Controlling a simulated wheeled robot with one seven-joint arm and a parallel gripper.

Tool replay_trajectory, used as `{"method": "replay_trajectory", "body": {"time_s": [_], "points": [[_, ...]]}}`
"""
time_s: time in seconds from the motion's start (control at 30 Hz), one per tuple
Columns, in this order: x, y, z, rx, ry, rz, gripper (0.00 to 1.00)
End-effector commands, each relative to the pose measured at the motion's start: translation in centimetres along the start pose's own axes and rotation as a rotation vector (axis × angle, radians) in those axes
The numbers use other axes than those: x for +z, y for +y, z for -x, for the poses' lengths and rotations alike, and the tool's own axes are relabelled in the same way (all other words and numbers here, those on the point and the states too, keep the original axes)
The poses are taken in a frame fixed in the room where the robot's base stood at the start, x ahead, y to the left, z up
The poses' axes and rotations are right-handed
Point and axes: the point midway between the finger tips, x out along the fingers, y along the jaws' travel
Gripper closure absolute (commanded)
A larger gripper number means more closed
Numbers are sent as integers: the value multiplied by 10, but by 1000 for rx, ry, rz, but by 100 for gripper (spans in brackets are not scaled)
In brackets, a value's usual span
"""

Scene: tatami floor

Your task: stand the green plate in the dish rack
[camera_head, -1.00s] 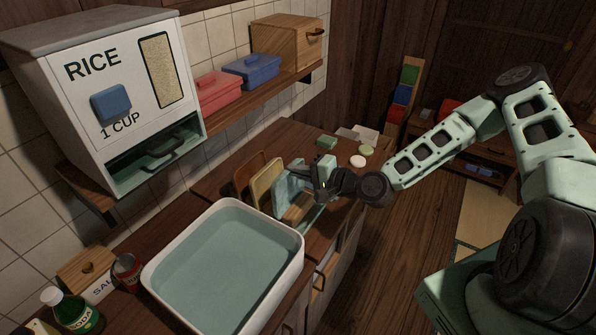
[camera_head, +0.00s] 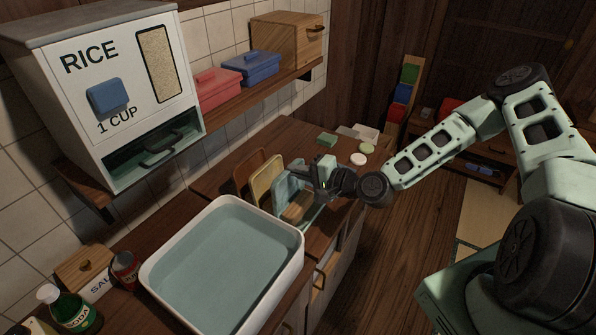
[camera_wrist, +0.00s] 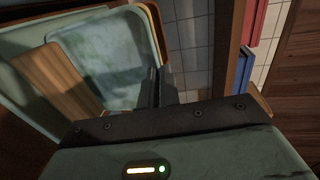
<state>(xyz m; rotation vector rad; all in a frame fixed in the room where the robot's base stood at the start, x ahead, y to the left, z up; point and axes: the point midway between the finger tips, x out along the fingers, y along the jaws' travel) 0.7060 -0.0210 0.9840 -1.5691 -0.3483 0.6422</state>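The green plate (camera_head: 287,190), a blue-green rounded square, stands on edge in the dish rack, nearest the basin. It also shows in the wrist view (camera_wrist: 95,48). The pale green rack (camera_wrist: 22,85) has a wooden slatted part and is partly hidden behind the plates and my gripper. A yellow plate (camera_head: 265,183) and a brown one (camera_head: 247,174) stand behind the green plate. My gripper (camera_head: 315,186) is at the plate's right edge. In the wrist view its dark fingers (camera_wrist: 160,88) appear slightly apart, beside the edge, with nothing clearly between them.
A white basin of water (camera_head: 292,275) sits just in front of the rack. The rice dispenser (camera_head: 105,95) and a shelf with red (camera_head: 215,88) and blue (camera_head: 252,68) boxes are on the wall side. Small round items (camera_head: 358,160) and a green block (camera_head: 327,139) lie beyond the rack.

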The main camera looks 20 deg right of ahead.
Motion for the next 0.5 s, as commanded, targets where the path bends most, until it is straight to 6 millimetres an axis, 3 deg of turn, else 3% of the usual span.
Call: {"method": "replay_trajectory", "body": {"time_s": [0.5], "points": [[0,7,-2,-1,0,0,100]]}}
